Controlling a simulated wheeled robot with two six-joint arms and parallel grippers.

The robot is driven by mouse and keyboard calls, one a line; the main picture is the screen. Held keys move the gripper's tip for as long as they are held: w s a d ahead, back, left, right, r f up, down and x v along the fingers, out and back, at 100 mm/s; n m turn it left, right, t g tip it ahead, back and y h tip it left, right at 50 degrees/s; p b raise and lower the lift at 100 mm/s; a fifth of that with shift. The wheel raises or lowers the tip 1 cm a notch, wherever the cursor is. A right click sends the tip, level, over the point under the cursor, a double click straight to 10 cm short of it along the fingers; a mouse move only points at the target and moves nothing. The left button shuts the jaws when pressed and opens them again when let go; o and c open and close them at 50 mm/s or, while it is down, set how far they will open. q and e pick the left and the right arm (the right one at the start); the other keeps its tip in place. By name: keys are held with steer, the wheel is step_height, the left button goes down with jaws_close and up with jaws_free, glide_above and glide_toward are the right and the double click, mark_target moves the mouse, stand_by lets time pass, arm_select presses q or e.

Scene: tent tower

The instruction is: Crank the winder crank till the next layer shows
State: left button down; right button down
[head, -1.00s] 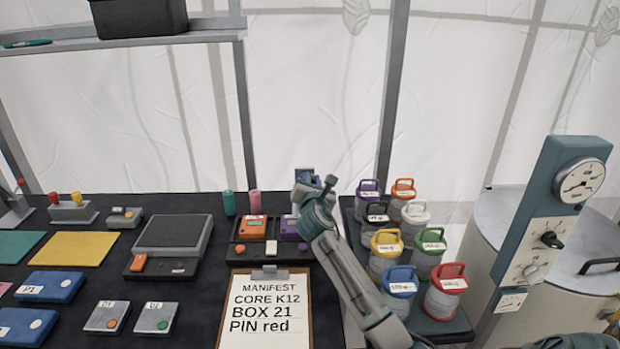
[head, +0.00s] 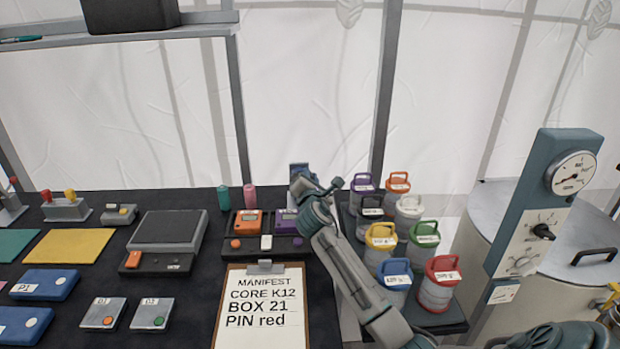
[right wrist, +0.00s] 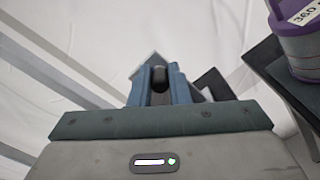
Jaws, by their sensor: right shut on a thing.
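My right gripper (head: 301,174) is at the back edge of the dark table, behind the purple device, with its arm coming in from the lower right. In the right wrist view its blue fingers (right wrist: 160,88) are shut on a dark upright handle (right wrist: 159,76), which looks like the winder crank's grip. A grey angled part shows just behind the fingers. The rest of the winder, and any layer on it, is hidden or cannot be made out. My left gripper is not in view.
A clipboard manifest (head: 262,318) lies in front of the orange (head: 247,222) and purple (head: 285,222) devices. Several lidded canisters stand close right of my arm, including a purple one (head: 362,186). A gauge panel (head: 545,200) stands further right.

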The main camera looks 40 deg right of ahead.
steer(key=c, duration=1.4)
jaws_free()
steer(key=shift+o, duration=0.2)
steer(key=shift+s, duration=0.1)
steer(key=b+v, duration=0.1)
steer(key=v, duration=0.9)
steer(key=shift+s+a, duration=0.2)
steer(key=shift+s, duration=0.05)
